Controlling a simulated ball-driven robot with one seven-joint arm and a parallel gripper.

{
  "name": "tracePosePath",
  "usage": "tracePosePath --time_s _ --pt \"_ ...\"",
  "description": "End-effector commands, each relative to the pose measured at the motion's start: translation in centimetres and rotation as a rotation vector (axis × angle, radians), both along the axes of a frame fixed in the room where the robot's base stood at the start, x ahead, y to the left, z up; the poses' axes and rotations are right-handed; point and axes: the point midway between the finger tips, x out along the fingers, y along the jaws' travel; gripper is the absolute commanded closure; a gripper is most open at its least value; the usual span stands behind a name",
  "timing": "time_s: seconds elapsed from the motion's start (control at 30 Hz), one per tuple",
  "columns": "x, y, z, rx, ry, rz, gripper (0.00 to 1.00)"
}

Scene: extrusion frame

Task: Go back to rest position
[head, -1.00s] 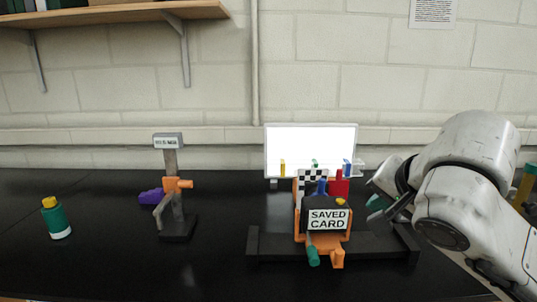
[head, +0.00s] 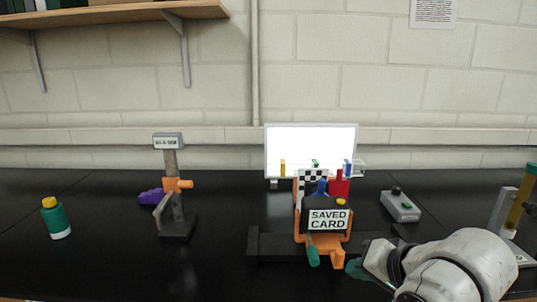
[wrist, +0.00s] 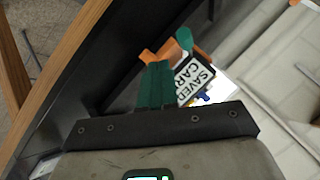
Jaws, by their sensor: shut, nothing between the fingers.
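My gripper (head: 357,267) is low at the bottom right of the head view, close to the right of the orange holder with the "SAVED CARD" sign (head: 328,219). In the wrist view my green fingers (wrist: 155,86) are together with nothing between them. The sign (wrist: 193,79) shows just beyond them there, tilted in the picture. The head view cannot tell whether the gripper touches the black base (head: 270,243) under the holder. A rest position is not marked in these frames.
A grey box with a black knob (head: 401,206) stands behind my arm. An orange-and-grey stand (head: 174,205), a purple piece (head: 151,196) and a green bottle (head: 56,219) stand to the left. A bright white panel (head: 311,146) is behind the holder. The black tabletop between stand and holder is clear.

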Motion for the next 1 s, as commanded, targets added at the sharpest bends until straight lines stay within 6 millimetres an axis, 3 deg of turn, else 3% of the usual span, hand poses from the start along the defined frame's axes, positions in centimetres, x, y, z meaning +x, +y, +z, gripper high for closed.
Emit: tracePosePath --time_s 0.03,0.27,0.47,0.6,0.7,0.8,1.0 --pt "-1.1 0.2 -2.4 0.001 0.024 0.012 1.0" --pt "-7.3 -1.0 -12.5 -0.089 0.136 0.072 1.0" --pt "-15.8 -3.2 -21.3 -0.224 0.285 0.153 1.0" --pt "-23.0 -5.7 -26.1 -0.343 0.409 0.234 1.0" --pt "-27.6 -7.6 -28.3 -0.421 0.488 0.291 1.0" --pt "-31.0 -9.3 -29.5 -0.48 0.547 0.34 1.0" --pt "-33.7 -10.7 -30.2 -0.531 0.596 0.383 1.0"
